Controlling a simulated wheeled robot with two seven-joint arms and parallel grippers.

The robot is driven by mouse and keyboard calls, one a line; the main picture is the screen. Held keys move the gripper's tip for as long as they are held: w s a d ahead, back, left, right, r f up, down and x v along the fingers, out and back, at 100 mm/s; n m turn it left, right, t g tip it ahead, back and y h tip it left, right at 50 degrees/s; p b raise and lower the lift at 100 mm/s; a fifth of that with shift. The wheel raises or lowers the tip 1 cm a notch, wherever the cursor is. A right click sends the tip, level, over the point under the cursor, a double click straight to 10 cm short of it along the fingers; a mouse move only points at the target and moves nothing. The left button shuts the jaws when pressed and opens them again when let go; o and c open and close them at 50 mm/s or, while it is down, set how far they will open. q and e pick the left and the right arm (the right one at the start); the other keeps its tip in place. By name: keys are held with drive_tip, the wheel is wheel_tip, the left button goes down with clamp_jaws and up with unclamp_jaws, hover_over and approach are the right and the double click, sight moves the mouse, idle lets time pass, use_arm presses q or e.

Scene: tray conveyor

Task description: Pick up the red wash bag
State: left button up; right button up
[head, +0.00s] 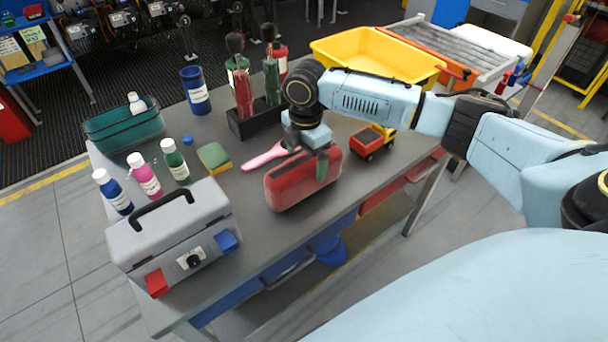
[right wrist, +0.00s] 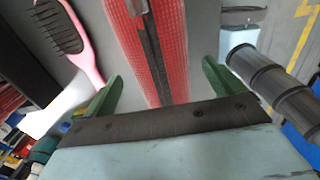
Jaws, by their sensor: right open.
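The red wash bag (head: 290,186) stands on the grey table near its front edge, with a dark zip along its top. My right gripper (head: 322,165) is over the right part of the bag, one green finger showing against its near side. In the right wrist view, the bag (right wrist: 172,75) lies between the two spread green fingers of my right gripper (right wrist: 162,88), with a gap on each side. My left gripper is not in view.
A pink hairbrush (head: 268,156) lies just behind the bag. A toy truck (head: 372,141) stands to the right, and a bottle rack (head: 250,122) behind. A grey toolbox (head: 172,238), several bottles and a sponge (head: 214,157) are left. A yellow bin (head: 375,54) stands at the back right.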

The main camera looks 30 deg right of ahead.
drive_tip(key=f, duration=0.4)
drive_tip(key=shift+s+a+f, duration=0.1)
drive_tip(key=shift+a+f, duration=0.1)
drive_tip(key=c, duration=1.3)
drive_tip(key=shift+r, duration=0.15)
drive_tip(key=shift+c, duration=0.6)
